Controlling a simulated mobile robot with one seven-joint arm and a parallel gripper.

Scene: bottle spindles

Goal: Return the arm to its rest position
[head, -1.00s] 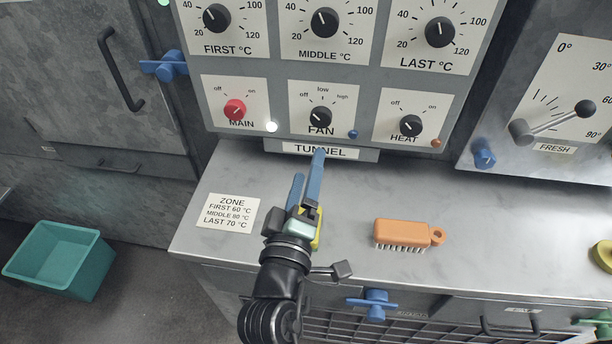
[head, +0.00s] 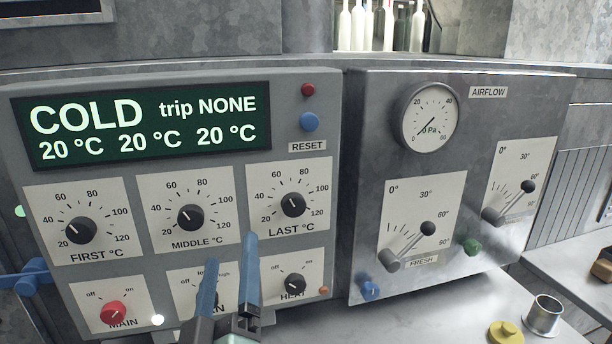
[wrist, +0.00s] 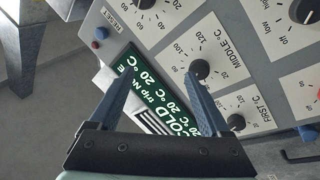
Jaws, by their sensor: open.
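My gripper (head: 230,280) is in front of the lower part of the control panel (head: 225,88) in the head view, its two blue fingers apart with nothing between them. It partly hides the fan knob and its label. In the wrist view my gripper (wrist: 160,92) is open and empty, facing the panel at a tilt. The middle temperature knob (wrist: 199,69) shows near the right finger, and the green display (wrist: 150,85) shows between and behind the fingers. I cannot tell whether a finger touches the panel.
An airflow panel (head: 362,120) with a gauge (head: 430,117) and two levers stands to the right. A metal cup (head: 544,314) and a yellow knobbed piece (head: 505,333) rest on the counter (head: 425,318) at lower right. A blue clamp handle (head: 25,278) juts out at left.

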